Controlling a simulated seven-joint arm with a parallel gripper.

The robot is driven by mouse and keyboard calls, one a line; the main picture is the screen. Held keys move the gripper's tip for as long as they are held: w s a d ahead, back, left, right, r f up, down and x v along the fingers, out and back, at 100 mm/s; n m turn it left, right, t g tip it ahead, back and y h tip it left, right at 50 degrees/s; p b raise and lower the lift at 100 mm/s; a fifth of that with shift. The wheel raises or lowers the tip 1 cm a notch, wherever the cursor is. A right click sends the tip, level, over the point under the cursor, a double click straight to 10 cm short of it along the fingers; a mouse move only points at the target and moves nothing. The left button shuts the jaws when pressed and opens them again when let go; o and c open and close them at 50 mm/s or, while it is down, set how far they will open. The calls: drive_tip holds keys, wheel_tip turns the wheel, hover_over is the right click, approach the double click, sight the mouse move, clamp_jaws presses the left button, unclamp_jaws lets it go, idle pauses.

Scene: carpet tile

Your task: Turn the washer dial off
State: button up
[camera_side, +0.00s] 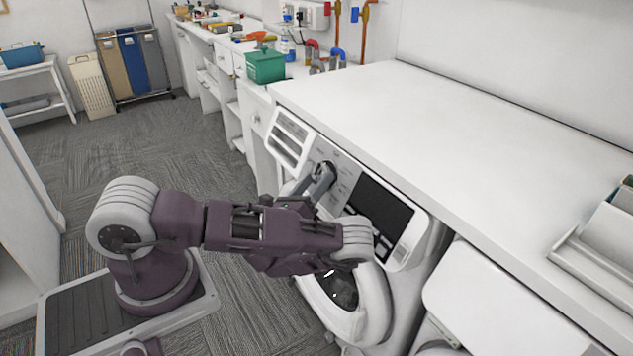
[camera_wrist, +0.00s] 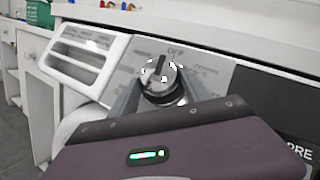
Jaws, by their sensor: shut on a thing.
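The washer dial (camera_wrist: 160,74) is a round silver knob with a dark bar across its face, on the washer's light front panel. The word OFF is printed just above it, slightly right of its centre. The bar stands nearly upright; I cannot tell whether it lines up exactly with OFF. My gripper (camera_wrist: 161,88) is shut on the dial, one grey finger on each side. In the side view, my gripper (camera_side: 323,174) reaches the panel of the white washer (camera_side: 407,292), and its fingers largely hide the dial.
A detergent drawer (camera_side: 289,138) lies left of the dial, and a dark display (camera_side: 378,207) lies right of it. A white countertop (camera_side: 450,125) runs above the washer. The round door (camera_side: 350,300) is below my arm. A green box (camera_side: 265,66) stands on the far counter.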

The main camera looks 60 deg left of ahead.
drive_tip(key=shift+a+m+t+h, duration=0.1)
drive_tip(key=shift+m+t+h, duration=0.4)
drive_tip(key=shift+m, duration=0.4)
drive_tip(key=o, duration=1.4)
drive_tip(key=v, duration=0.7)
drive_tip(key=shift+s, duration=0.1)
drive_tip(key=shift+r, duration=0.1)
